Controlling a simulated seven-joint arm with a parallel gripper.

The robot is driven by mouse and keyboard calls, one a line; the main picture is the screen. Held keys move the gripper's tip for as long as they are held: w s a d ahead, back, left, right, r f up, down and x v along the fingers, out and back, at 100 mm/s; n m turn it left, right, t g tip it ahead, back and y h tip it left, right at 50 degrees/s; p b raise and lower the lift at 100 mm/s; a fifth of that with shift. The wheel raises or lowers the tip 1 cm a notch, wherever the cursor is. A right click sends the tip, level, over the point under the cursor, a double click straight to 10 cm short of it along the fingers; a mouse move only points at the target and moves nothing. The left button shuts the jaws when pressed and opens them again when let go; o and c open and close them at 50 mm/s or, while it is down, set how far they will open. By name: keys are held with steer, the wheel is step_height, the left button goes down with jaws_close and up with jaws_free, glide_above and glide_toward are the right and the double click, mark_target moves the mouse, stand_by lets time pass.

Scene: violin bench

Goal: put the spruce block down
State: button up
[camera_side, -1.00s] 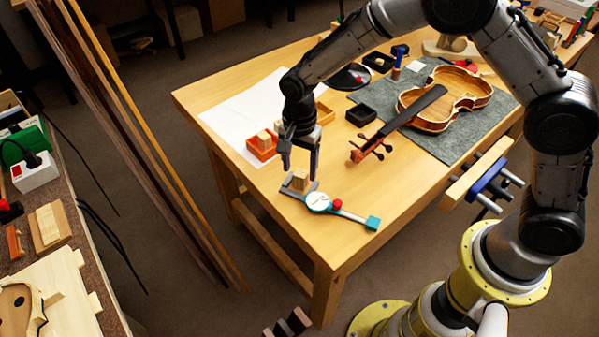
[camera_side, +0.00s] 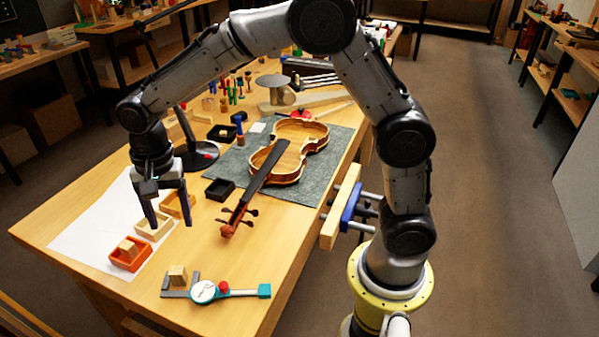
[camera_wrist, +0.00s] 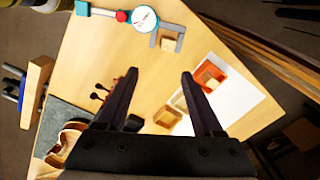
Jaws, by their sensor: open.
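In the wrist view the block (camera_wrist: 168,44) sits inside the corner of that plate, apart from my fingers. A second pale block (camera_side: 128,247) sits in the orange tray (camera_side: 116,262). My gripper (camera_side: 171,222) is open and empty, raised above the table near the small trays.
A pale wood tray (camera_side: 142,234) and a tan tray (camera_side: 190,209) stand beside the orange one on white paper (camera_side: 75,245). A black tray (camera_side: 220,196) and a violin body (camera_side: 318,135) on a grey mat (camera_side: 220,160) lie beyond.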

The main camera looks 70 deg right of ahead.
steer(key=s+d+r+n+t, duration=0.1)
steer(key=s+d+r+n, duration=0.2)
steer(key=s+d+r, duration=0.25)
steer(key=s+d+r+n+t, duration=0.2)
steer(key=s+d+n, duration=0.1)
steer(key=s, duration=0.6)
steer(key=s+d+r+n+t, duration=0.2)
steer(key=s+d+n, duration=0.2)
steer(key=s, duration=0.6)
steer(key=shift+s+n, duration=0.25)
steer(key=shift+n, duration=0.55)
